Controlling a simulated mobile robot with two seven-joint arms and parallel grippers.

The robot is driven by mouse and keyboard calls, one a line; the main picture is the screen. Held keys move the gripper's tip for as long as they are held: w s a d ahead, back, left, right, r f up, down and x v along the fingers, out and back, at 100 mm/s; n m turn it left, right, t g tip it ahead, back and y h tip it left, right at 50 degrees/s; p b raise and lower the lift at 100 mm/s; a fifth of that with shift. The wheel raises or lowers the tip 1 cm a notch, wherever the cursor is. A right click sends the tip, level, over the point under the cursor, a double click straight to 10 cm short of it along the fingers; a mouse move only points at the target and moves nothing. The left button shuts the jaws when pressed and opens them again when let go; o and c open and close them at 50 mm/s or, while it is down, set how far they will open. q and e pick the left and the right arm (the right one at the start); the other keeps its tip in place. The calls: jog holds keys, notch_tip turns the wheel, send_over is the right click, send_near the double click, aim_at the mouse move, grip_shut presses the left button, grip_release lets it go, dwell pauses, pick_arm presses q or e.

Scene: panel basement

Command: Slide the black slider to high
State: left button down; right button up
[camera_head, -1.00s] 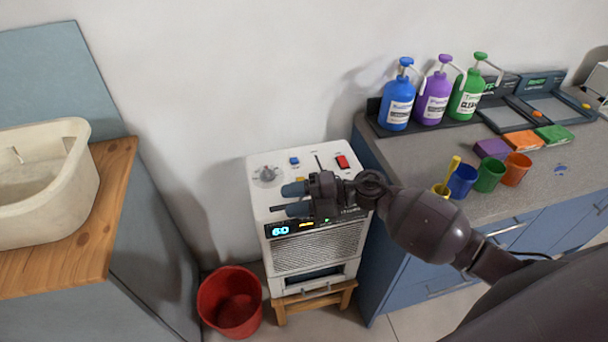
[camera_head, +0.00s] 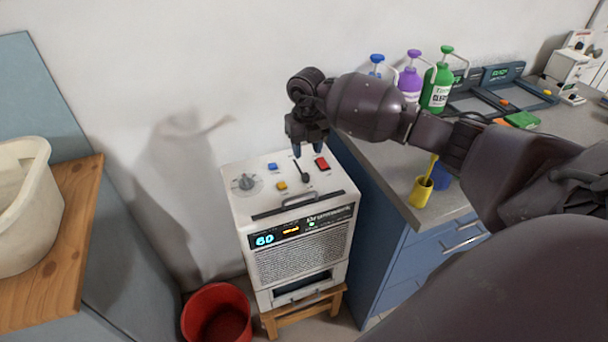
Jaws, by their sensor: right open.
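The white machine (camera_head: 300,250) stands below the middle of the view, with its controls on top. The black slider (camera_head: 305,177) sits in a short dark slot on the right half of that top, at the slot's near end as far as I can see. Any "high" marking is too small to read. My right gripper (camera_head: 310,150) points down above the far right part of the top, just beyond the slider. It is open, its two blue fingertips apart, with nothing between them. I cannot tell if the fingertips touch the machine. My left gripper is not in view.
The counter (camera_head: 400,185) with cups and bottles stands close on the right. A red bucket (camera_head: 217,316) is on the floor.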

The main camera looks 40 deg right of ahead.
aim_at(306, 176)
notch_tip(306, 176, down, 9)
jog(key=shift+f+b, duration=0.15)
jog(key=shift+b, duration=0.35)
jog(key=shift+c, duration=0.2)
grip_shut()
